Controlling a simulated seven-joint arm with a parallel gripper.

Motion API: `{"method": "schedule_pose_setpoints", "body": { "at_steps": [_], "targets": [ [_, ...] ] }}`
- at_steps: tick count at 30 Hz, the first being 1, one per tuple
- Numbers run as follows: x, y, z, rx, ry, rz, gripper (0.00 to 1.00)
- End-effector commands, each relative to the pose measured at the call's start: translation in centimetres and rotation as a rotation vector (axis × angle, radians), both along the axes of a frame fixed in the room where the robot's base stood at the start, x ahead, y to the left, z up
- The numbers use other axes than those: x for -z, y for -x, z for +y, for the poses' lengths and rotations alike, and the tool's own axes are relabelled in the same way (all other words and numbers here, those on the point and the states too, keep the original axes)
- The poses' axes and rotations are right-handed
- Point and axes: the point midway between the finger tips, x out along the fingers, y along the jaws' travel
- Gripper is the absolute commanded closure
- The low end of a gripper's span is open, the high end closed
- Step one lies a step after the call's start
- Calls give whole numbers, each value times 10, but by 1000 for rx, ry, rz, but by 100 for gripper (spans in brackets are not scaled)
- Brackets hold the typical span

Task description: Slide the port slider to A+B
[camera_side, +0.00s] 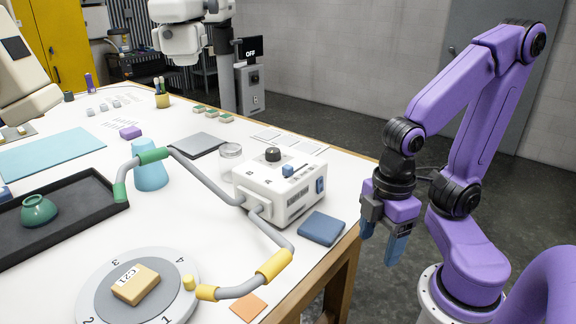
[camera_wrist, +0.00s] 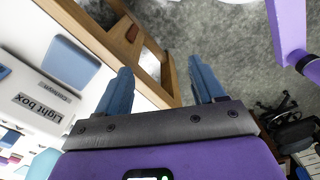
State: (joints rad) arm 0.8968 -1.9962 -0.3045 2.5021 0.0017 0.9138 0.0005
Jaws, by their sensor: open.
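A white box (camera_side: 266,196) stands near the table's right edge. On its top are a black knob (camera_side: 273,154) and a small blue slider block (camera_side: 288,170); another blue part (camera_side: 320,185) is on its right side. I cannot read the port markings or tell which port the slider is at. Grey tubes with green and yellow cuffs join its front. My gripper (camera_side: 381,236) is open and empty, fingers down, beyond the table's right edge and apart from the box. In the wrist view, my open fingers (camera_wrist: 160,70) are over the table edge and floor; a "Light box" label (camera_wrist: 38,108) shows at left.
A blue pad (camera_side: 321,228) lies between the box and the table edge. A round numbered turntable (camera_side: 188,268) bearing a tan block is at the front. A clear round dish (camera_side: 231,151) stands behind the box. The space around my gripper is free.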

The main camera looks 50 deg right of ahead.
Motion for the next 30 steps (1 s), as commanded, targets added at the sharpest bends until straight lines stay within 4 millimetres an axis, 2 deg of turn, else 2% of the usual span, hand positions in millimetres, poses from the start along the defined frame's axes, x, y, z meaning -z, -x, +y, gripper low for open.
{"method": "schedule_pose_setpoints", "body": {
  "at_steps": [8, 11, 14, 17, 22, 30],
  "targets": [
    [0, 0, 0, 0, 0, 0, 32],
    [-1, -1, 1, 4, 0, 0, 53],
    [-6, -9, 5, 34, -1, 0, 53],
    [-19, -29, 13, 101, -1, 0, 53],
    [-53, -79, 25, 274, 2, 2, 53],
    [-107, -160, 18, 555, 9, 9, 53]
  ]
}}
